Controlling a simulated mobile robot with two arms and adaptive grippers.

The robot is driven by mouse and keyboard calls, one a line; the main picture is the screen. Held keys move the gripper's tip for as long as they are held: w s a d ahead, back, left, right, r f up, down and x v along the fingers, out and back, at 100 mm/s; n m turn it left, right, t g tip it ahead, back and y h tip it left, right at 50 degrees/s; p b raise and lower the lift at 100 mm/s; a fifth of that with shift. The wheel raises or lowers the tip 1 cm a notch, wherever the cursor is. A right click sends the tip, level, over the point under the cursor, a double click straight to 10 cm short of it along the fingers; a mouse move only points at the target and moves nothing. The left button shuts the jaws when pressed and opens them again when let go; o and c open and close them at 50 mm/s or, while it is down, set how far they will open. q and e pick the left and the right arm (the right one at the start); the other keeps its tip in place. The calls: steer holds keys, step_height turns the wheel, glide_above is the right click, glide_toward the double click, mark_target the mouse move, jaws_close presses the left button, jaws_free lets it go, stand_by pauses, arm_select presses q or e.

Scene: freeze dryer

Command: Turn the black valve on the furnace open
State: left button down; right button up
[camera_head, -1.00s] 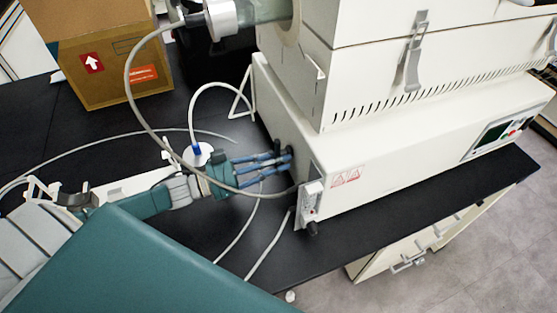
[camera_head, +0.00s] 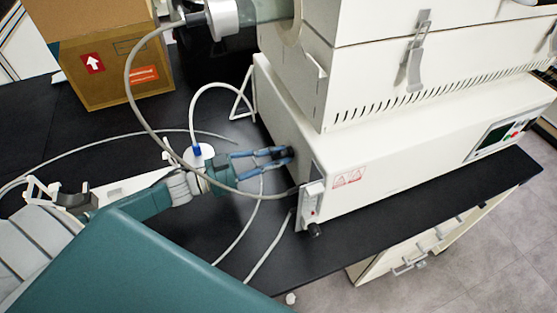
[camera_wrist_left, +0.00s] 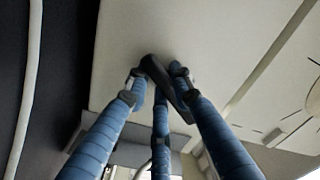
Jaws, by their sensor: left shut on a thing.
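The black valve (camera_wrist_left: 168,88) sits on the pale side wall of the furnace (camera_head: 400,140). In the left wrist view it is an elongated dark handle, slanting from upper left to lower right. The blue fingers of my left gripper (camera_head: 284,156) reach that wall from the left. In the left wrist view the fingertips (camera_wrist_left: 160,80) close around the valve handle from both sides, and the gripper is shut on it. In the head view the fingers partly hide the valve. My right gripper is not in view.
A grey hose (camera_head: 133,100) arcs over my left wrist to the furnace's side. White tubes (camera_head: 240,228) lie on the black bench (camera_head: 340,258). A cardboard box (camera_head: 118,75) stands at the back left. A small black knob (camera_head: 315,230) is low on the furnace's near corner.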

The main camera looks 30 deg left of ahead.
arm_select(q)
steer(key=m, duration=0.3)
steer(key=a+m+b, duration=0.1)
steer(key=m, duration=0.1)
steer(key=shift+w+r+m, duration=0.25)
steer(key=shift+w+m, duration=0.05)
steer(key=shift+w, duration=0.05)
steer(key=m, duration=0.2)
steer(key=m+b, duration=0.1)
steer(key=m, duration=0.1)
steer(key=shift+w+r, duration=0.15)
steer(key=shift+r, duration=0.25)
steer(key=shift+a+r+m, duration=0.1)
steer(key=shift+m, duration=0.2)
steer(key=shift+r, duration=0.1)
steer(key=c, duration=1.6)
jaws_free()
steer(key=shift+o, duration=0.6)
